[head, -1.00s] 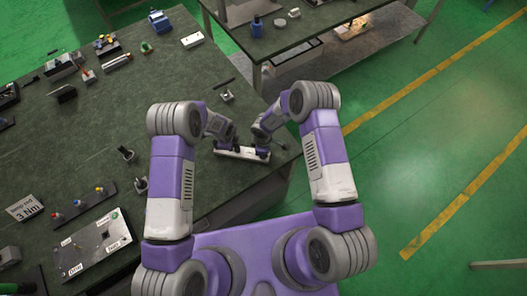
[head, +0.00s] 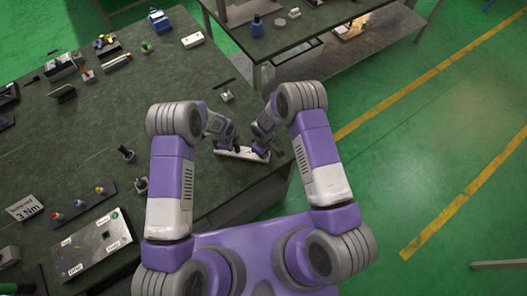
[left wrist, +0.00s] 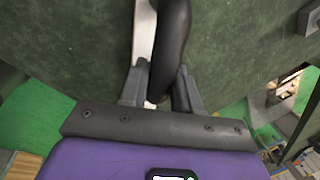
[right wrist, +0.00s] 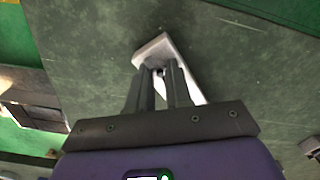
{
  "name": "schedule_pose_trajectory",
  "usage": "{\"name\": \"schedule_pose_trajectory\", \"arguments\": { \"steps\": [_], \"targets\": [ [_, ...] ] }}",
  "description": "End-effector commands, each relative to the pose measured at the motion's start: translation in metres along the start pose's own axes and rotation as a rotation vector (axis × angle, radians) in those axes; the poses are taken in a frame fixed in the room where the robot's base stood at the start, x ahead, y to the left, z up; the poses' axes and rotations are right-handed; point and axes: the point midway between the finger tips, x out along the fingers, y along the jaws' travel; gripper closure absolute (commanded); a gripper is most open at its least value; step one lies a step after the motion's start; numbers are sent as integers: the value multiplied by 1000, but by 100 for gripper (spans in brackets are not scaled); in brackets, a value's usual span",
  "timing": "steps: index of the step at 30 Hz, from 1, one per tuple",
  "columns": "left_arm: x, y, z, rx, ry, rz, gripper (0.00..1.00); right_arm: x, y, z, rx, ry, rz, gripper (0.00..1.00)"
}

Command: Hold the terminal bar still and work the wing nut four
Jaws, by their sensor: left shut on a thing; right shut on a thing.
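The terminal bar (head: 228,152) is a pale, narrow block lying near the front corner of the dark green bench. My left gripper (head: 234,145) is at its left part. In the left wrist view a thick black curved grip (left wrist: 170,45) stands between the fingers (left wrist: 160,92), beside the pale bar (left wrist: 143,35); the jaws are shut on this grip. My right gripper (head: 260,152) is at the bar's right part. In the right wrist view its fingers (right wrist: 160,78) close on a small dark part, apparently the wing nut (right wrist: 158,71), on the bar (right wrist: 156,48). The nut is mostly hidden.
Two dark upright pieces (head: 127,154) stand left of my left arm. A grey panel box (head: 92,245) and a "3 Nm" card (head: 26,207) lie at the bench's left. A small block (head: 227,96) sits behind the bar. The bench's right edge is close to my right gripper.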

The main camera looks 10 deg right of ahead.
Motion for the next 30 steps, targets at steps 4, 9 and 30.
{"name": "schedule_pose_trajectory", "arguments": {
  "steps": [4,9,30],
  "targets": [
    [0,0,0,-2,1,0,100,0,0,0,3,1,0,100],
    [0,0,0,-2,1,0,100,0,0,0,2,1,0,70],
    [0,0,0,-1,0,-1,100,-43,1,-2,0,5,2,55]
  ]
}}
